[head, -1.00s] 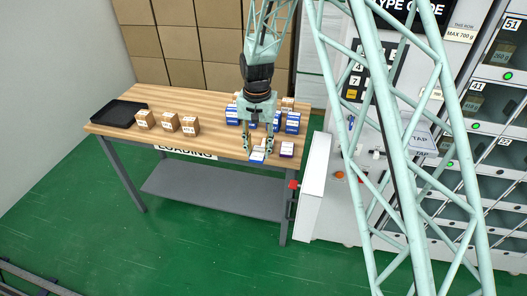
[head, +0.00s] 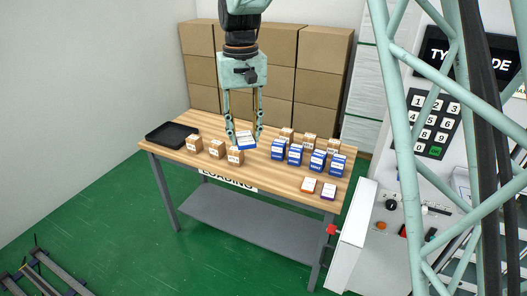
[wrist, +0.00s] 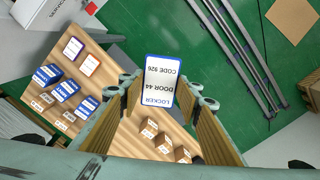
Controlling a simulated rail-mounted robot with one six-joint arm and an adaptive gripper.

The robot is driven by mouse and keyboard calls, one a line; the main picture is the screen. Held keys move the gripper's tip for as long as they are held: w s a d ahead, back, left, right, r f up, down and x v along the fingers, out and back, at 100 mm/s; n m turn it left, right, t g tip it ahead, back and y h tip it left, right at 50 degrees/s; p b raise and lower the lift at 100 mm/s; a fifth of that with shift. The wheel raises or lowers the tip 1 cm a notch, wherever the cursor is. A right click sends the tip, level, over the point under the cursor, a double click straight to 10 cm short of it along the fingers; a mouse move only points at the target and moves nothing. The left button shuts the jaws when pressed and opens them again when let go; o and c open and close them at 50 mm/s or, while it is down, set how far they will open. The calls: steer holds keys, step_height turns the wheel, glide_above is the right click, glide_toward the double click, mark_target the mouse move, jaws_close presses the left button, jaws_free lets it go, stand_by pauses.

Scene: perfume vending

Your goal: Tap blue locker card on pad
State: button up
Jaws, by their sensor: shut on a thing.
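My gripper (head: 245,134) is shut on the blue-edged locker card (head: 246,142), above the wooden table. In the wrist view the blue locker card (wrist: 161,85) sits between the fingertips, its white face toward the camera, reading "LOCKER DOOR 44 CODE 926" upside down. The orange card (head: 309,186) and the purple card (head: 328,190) lie on the table's front right. The tap pad is hard to make out in the head view behind the lattice at the right; the wrist view does not show it.
The table (head: 205,168) holds several blue-and-white boxes (head: 295,155), several brown boxes (head: 216,149) and a black tray (head: 172,134). A keypad (head: 434,122) and control panel (head: 400,215) stand at the right, partly behind the pale green lattice. Cartons are stacked behind the table.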

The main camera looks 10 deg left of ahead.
steer(key=s+a+r+n, duration=0.1)
steer(key=s+a+r, duration=0.1)
steer(key=r, duration=0.3)
steer(key=s+a+r+n, duration=0.2)
steer(key=s+a+r, duration=0.1)
steer(key=r, duration=0.3)
steer(key=shift+s+a+r, duration=0.25)
steer(key=shift+s+r, duration=0.05)
steer(key=shift+s, duration=0.5)
steer(key=shift+d, duration=0.1)
